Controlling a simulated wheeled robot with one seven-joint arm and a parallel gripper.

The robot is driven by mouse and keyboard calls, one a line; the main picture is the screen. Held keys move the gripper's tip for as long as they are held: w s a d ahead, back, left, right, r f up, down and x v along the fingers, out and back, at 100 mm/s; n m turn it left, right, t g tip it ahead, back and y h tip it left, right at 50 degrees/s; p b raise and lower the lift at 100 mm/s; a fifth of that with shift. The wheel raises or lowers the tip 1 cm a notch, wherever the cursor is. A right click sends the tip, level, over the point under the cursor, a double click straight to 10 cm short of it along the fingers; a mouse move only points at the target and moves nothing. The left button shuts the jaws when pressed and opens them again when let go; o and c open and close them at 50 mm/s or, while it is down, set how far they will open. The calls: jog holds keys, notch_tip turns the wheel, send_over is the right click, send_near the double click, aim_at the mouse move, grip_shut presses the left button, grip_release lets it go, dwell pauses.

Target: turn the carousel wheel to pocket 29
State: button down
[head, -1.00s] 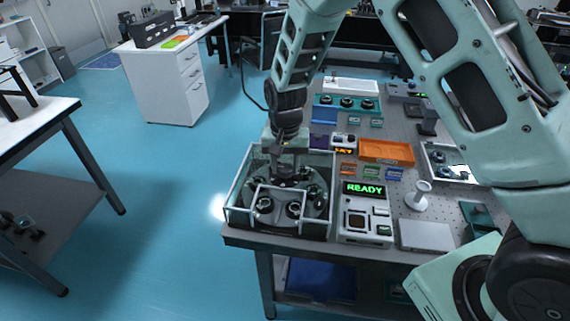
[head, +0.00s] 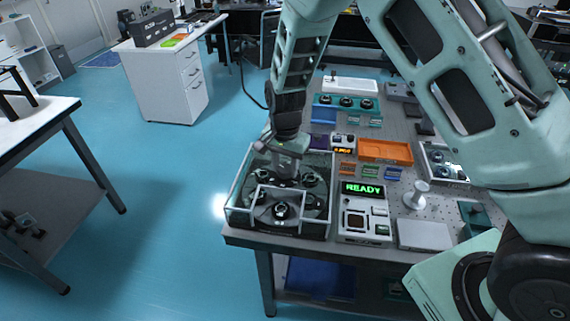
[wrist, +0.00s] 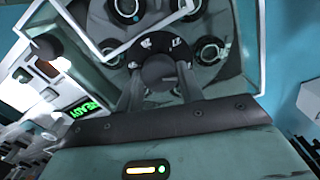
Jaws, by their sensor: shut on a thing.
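The carousel wheel (head: 258,213) is a dark disc with several round pockets, inside a clear-walled box with pale edges at the table's near left corner. It also shows in the wrist view (wrist: 232,78). My gripper (head: 284,178) reaches down into the box over the wheel's centre. In the wrist view, my gripper's two fingers (wrist: 159,88) are shut on the dark round central knob (wrist: 157,70). One pocket with a dark round part (head: 281,210) shows at the front window. The pocket numbers cannot be read.
A device with a green READY display (head: 363,189) stands just right of the box. A white pedestal (head: 417,195), an orange tray (head: 385,151) and small coloured blocks stand farther right. Clear box walls surround my gripper closely. Open floor lies left of the table.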

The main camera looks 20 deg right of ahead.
jog(key=shift+m, duration=0.4)
dwell(0.3)
jog(key=c, duration=0.9)
grip_release()
notch_tip(320, 180, up, 18)
jog(key=b, duration=0.2)
jog(key=shift+f+b, duration=0.25)
jog(key=shift+b, duration=0.15)
